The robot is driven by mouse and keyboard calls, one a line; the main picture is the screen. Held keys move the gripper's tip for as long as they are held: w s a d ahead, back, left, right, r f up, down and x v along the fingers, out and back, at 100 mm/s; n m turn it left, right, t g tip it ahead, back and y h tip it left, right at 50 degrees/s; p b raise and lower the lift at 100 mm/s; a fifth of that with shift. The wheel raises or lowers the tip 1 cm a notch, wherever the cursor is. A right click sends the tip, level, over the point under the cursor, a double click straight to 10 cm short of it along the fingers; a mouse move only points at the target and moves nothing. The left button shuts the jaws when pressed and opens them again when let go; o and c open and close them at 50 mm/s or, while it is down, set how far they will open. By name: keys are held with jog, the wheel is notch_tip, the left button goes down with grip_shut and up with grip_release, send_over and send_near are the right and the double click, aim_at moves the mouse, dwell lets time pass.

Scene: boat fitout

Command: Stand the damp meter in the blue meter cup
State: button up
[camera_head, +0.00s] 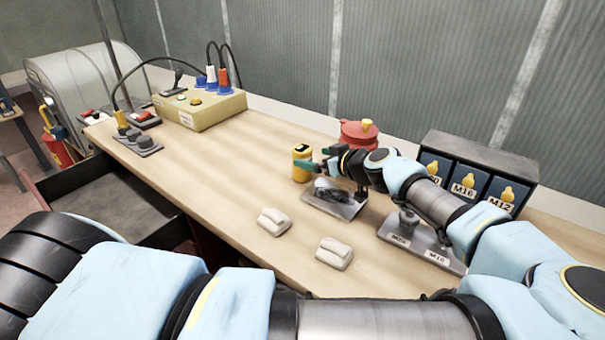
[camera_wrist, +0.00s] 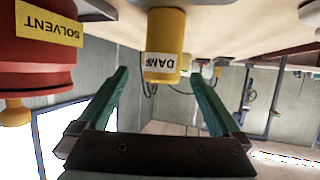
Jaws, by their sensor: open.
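The damp meter (camera_head: 302,165) is a yellow cylinder with a dark top, standing upright on the bench. In the wrist view the meter (camera_wrist: 163,45) shows its white label with the letters DAM and hangs from the top of the picture, as the bench appears overhead. My gripper (camera_head: 318,158) is just right of the meter in the head view. Its two green fingers (camera_wrist: 159,76) are open, with the meter ahead in the gap between them; I see no contact. I cannot make out a blue meter cup in either view.
A red solvent pot (camera_head: 358,134) stands close behind my gripper. A metal plate with a dark item (camera_head: 335,203) lies below it. Labelled bins (camera_head: 468,178) are at the right. Two pale blocks (camera_head: 273,221) lie in front. The bench left of the meter is clear up to the control box (camera_head: 199,107).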

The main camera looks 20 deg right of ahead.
aim_at(309, 157)
jog(key=w+f+b, duration=0.1)
jog(key=b, duration=0.2)
jog(key=shift+a, duration=0.15)
jog(key=shift+r+p+x, duration=0.25)
jog(key=shift+p+x, duration=0.2)
jog(key=shift+x, duration=0.6)
jog(key=p+x, duration=0.1)
jog(key=x, duration=0.3)
jog(key=shift+w+a+p, duration=0.2)
jog(key=shift+w+p, duration=0.05)
jog(key=shift+p, duration=0.05)
jog(key=shift+w+f, duration=0.35)
jog(key=shift+w, duration=0.15)
grip_shut()
